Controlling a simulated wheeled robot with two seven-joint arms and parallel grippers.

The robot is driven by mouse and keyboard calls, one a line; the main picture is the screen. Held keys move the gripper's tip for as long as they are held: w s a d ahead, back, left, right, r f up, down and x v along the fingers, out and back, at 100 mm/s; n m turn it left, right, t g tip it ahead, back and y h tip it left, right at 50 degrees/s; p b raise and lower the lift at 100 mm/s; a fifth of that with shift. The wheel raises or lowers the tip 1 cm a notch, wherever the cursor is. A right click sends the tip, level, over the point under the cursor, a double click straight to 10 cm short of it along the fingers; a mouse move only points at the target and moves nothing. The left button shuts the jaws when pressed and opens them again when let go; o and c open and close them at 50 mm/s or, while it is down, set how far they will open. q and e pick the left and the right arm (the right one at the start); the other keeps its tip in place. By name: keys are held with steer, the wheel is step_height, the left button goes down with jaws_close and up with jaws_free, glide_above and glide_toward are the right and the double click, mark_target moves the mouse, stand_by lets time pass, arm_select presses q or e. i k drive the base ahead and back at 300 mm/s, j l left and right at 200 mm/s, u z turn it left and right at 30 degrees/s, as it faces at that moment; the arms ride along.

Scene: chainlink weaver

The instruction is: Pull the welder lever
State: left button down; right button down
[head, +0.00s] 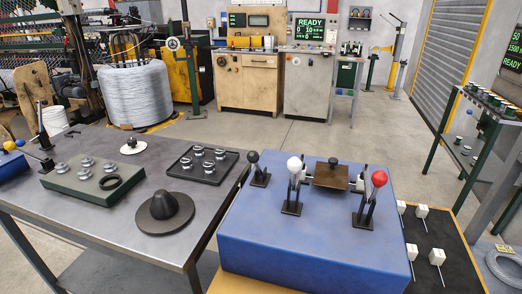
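A blue box-shaped bench (300,254) stands in front, right of centre. On it stand a black-knobbed lever (254,158), a white-knobbed lever (294,164) and a red-knobbed lever (378,180). All three stand roughly upright on black bases. A brown plate fixture (331,176) with a dark knob on top sits between the white and red levers. No readable label shows which lever is the welder lever. Neither of my grippers is in view, and nothing touches the levers.
A grey metal table (90,212) at left holds a green block (92,182), a black tray (203,164) and a black cone (165,212). A dark mat (437,238) with white blocks lies right of the blue bench. Open floor (280,130) lies behind.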

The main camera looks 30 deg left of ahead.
mark_target(253, 157)
steer(key=j+u, duration=0.15)
steer(key=u, duration=0.95)
